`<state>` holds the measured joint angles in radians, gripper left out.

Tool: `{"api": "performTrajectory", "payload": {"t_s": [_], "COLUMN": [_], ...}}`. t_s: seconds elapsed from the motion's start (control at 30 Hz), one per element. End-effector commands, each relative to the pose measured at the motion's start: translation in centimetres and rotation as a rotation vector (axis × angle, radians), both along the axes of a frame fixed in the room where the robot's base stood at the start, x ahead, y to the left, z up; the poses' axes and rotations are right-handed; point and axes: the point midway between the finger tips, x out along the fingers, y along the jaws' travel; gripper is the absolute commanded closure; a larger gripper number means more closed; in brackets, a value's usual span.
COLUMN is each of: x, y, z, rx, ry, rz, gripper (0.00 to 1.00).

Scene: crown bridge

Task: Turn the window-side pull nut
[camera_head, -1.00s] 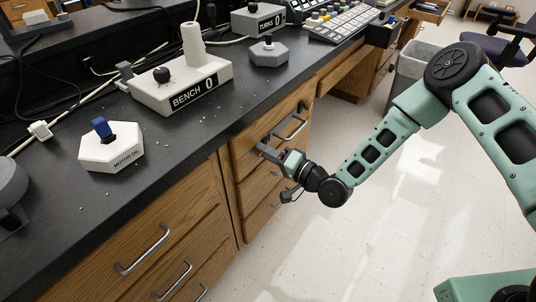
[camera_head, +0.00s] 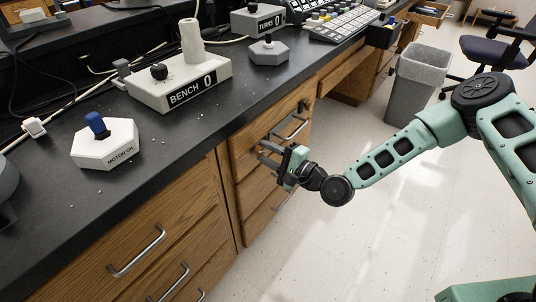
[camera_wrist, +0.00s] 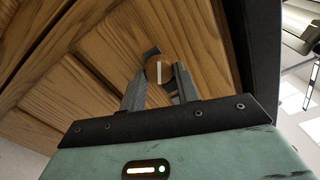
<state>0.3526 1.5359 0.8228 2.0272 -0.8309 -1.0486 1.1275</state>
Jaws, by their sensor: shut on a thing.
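A round brown nut with a pale line across its face (camera_wrist: 158,70) sits between my fingertips in the wrist view, against wood panels. Whether it is the window-side one I cannot tell. My gripper (camera_wrist: 160,82) is shut on it, one finger on each side. A dark piece shows just behind the nut. In the head view my gripper (camera_head: 268,154) is low at the drawer fronts, below a metal drawer pull (camera_head: 291,127). The nut is too small or hidden to make out there.
The black benchtop (camera_head: 175,150) holds a white hexagonal block marked MOTOR OIL with a blue knob (camera_head: 104,148), a BENCH 0 box (camera_head: 180,88), a TURNS 0 box (camera_head: 258,20) and a grey hexagonal block (camera_head: 268,53). A bin (camera_head: 418,82) stands beyond my arm. Open floor lies right.

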Motion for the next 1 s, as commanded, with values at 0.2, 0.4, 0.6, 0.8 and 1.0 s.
{"api": "performTrajectory", "payload": {"t_s": [0.2,0.4,0.6,0.8,1.0], "x": [-0.06,-0.05,-0.05,-0.03,-0.22], "y": [0.03,0.03,0.03,0.02,-0.30], "z": [-0.03,-0.01,-0.01,-0.01,-0.02], "rx": [0.017,0.018,0.017,0.017,0.016], "ry": [0.022,0.024,0.023,0.022,0.023], "rz": [0.001,0.001,0.001,0.000,-0.001], "gripper": [0.92,0.92,0.58,0.47,0.47]}}
